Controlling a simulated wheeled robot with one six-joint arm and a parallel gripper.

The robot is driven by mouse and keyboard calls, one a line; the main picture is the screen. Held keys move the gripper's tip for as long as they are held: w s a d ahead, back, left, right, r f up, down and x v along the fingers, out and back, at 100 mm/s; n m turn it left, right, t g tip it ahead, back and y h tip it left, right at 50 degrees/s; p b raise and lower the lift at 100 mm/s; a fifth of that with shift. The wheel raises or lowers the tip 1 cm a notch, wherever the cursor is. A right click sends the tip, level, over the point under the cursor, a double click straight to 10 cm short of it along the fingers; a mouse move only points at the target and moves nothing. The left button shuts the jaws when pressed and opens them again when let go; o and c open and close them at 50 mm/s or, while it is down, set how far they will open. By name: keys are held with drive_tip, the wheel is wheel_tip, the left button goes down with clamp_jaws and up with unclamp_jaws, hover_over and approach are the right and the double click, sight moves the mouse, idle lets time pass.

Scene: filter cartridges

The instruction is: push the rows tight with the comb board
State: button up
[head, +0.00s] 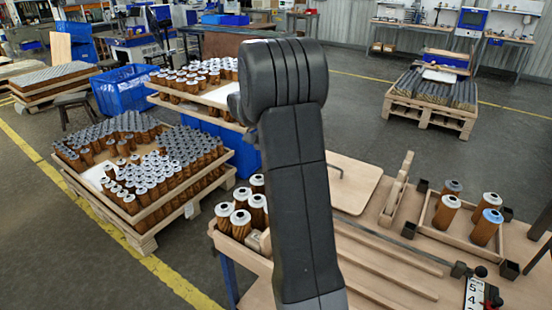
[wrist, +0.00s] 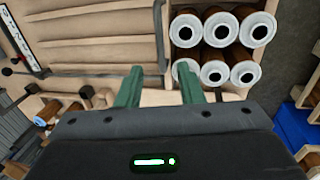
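White-capped brown filter cartridges (head: 240,217) stand in rows in a wooden tray (head: 226,243) at the near left of the workbench. In the wrist view, two rows of the cartridges (wrist: 216,73) show at the upper right. My gripper (wrist: 160,88) has its two green fingers spread apart, just left of the near row, over pale wood. I see nothing clearly clamped between them. In the head view the gripper is hidden behind my arm. A flat wooden board with a dark handle (head: 352,185) lies on the bench; I cannot tell whether it is the comb board.
An upright wooden piece (head: 396,195) stands mid-bench. A second wooden tray (head: 462,234) with several cartridges is at the right, by a numbered plate (head: 474,294). Long wooden strips (head: 390,262) lie in front. Loaded pallets (head: 142,236) stand on the floor at left.

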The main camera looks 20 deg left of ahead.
drive_tip(key=r, duration=0.3)
drive_tip(key=shift+w+a+r, duration=0.1)
drive_tip(key=shift+a+r, duration=0.1)
drive_tip(key=shift+a, duration=0.1)
drive_tip(key=shift+f, duration=0.15)
drive_tip(key=d+f, duration=0.1)
drive_tip(key=f, duration=0.8)
drive_tip(key=d+f+p, duration=0.1)
drive_tip(key=f, duration=0.3)
drive_tip(key=shift+s+d+f, duration=0.2)
drive_tip(key=shift+s+d, duration=0.1)
drive_tip(key=shift+s, duration=0.1)
drive_tip(key=shift+d, duration=0.2)
drive_tip(key=shift+s, duration=0.1)
